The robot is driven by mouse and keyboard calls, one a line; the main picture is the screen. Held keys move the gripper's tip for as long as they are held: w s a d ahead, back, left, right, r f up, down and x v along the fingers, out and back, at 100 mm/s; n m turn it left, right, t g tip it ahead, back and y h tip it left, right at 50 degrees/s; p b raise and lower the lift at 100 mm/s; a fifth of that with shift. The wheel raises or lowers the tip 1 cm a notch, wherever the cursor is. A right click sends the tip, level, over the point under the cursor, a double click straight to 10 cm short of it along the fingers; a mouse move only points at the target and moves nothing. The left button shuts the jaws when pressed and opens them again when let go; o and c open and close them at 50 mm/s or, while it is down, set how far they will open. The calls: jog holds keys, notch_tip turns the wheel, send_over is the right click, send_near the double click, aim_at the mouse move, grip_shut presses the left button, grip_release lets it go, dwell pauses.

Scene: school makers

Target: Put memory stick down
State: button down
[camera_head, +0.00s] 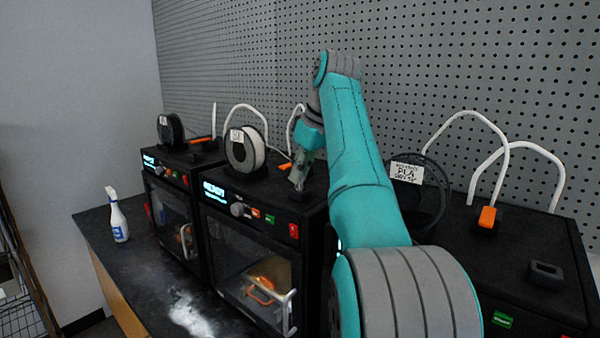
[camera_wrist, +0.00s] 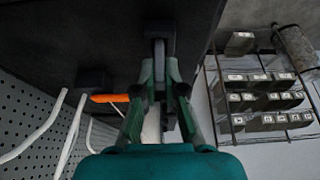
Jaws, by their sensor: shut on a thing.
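My gripper (camera_head: 297,184) is over the top of the middle printer (camera_head: 262,182), low near its right front edge. In the wrist view my gripper (camera_wrist: 160,68) has its fingers closed together on a small, thin grey piece (camera_wrist: 159,50), which I take to be the memory stick. Its far end meets or overlaps a dark block (camera_wrist: 159,30) on the black printer top; I cannot tell whether they touch. In the head view the stick is hidden by the fingers or too small to make out.
A white filament spool (camera_head: 245,149) stands left of my gripper, and a black spool (camera_head: 171,129) is farther left. White tubes curve up behind. A spray bottle (camera_head: 117,215) stands on the dark bench. A wire rack with grey boxes (camera_wrist: 265,100) shows in the wrist view.

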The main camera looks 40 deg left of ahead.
jog(key=c, duration=1.3)
grip_release()
jog(key=shift+f, duration=0.1)
jog(key=shift+o, duration=0.2)
jog(key=v, duration=1.2)
